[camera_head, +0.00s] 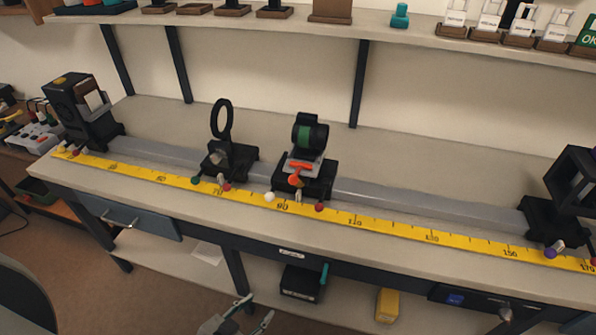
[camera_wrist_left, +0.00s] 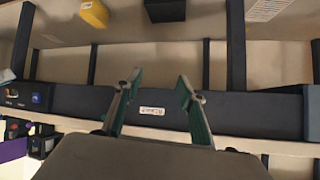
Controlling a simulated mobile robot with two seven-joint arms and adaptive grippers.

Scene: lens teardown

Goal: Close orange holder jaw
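The orange holder jaw (camera_head: 299,172) is on a black carriage (camera_head: 304,184) near the middle of the optical rail, below a dark lens with a green band (camera_head: 310,133). I cannot tell whether the jaw is open or closed. My left gripper (camera_head: 254,311) is low in front of the bench, well below and apart from the holder. It also shows in the left wrist view (camera_wrist_left: 158,82), its two fingers spread with nothing between them, facing the bench's dark front edge. My right gripper is not in view.
A yellow scale (camera_head: 383,228) runs along the bench front. A ring holder (camera_head: 221,119) stands left of the lens. A black lamp box (camera_head: 79,100) is at far left, a black frame (camera_head: 575,180) at far right. A shelf (camera_head: 400,36) runs above.

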